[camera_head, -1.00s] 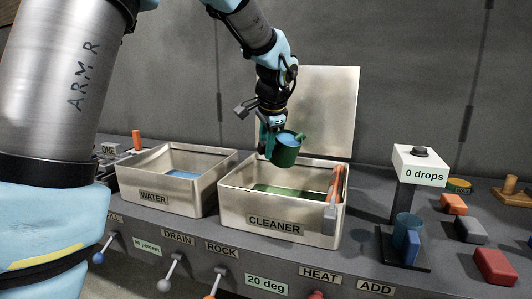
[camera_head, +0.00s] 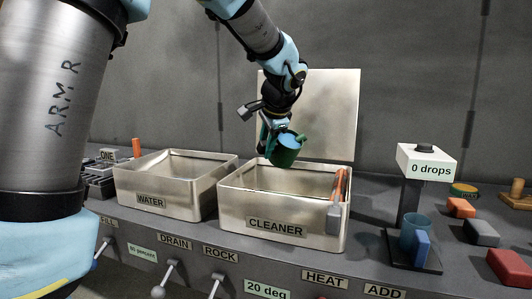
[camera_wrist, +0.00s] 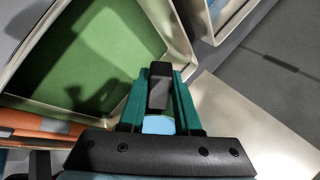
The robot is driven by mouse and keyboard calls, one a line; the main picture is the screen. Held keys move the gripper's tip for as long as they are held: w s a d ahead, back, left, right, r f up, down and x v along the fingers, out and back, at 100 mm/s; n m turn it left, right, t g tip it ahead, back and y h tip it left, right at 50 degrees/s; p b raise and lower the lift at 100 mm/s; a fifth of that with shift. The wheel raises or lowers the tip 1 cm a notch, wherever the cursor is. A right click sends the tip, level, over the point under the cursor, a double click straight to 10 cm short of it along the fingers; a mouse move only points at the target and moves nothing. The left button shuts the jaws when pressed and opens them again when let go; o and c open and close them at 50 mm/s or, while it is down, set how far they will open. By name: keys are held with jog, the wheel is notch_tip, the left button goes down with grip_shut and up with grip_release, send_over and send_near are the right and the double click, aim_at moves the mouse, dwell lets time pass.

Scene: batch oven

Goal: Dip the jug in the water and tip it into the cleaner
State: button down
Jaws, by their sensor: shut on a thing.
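The metal cleaner basin (camera_head: 239,208) is labelled CLEANER. The wrist view shows its green liquid (camera_wrist: 90,60) below my gripper (camera_wrist: 160,85). The metal water basin (camera_head: 180,204), labelled WATER, stands to its left; its contents are hidden in the head view.
A raised metal lid (camera_head: 325,110) stands behind the cleaner basin. An orange-handled tool (camera_head: 336,205) hangs at its right rim. A dropper stand (camera_head: 427,163) reading 0 drops holds a blue cup (camera_head: 411,235). Coloured blocks lie at right; levers line the front.

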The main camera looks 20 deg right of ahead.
jog(key=shift+w+f+t+b, duration=0.2)
jog(key=shift+t+b, duration=0.95)
jog(key=shift+b, duration=2.65)
jog(key=shift+w+r+t+b, duration=0.2)
jog(key=shift+t+b, duration=0.95)
jog(key=shift+b, duration=2.65)
jog(key=shift+w+a+f+m+t+y+b, duration=0.15)
jog(key=shift+t+b, duration=0.8)
jog(key=shift+b, duration=2.05)
jog(key=shift+w+d+r+m+t+y+b, duration=0.15)
jog(key=shift+t+b, duration=0.8)
jog(key=shift+b, duration=2)
jog(key=shift+a+b, duration=0.1)
jog(key=shift+b, duration=0.5)
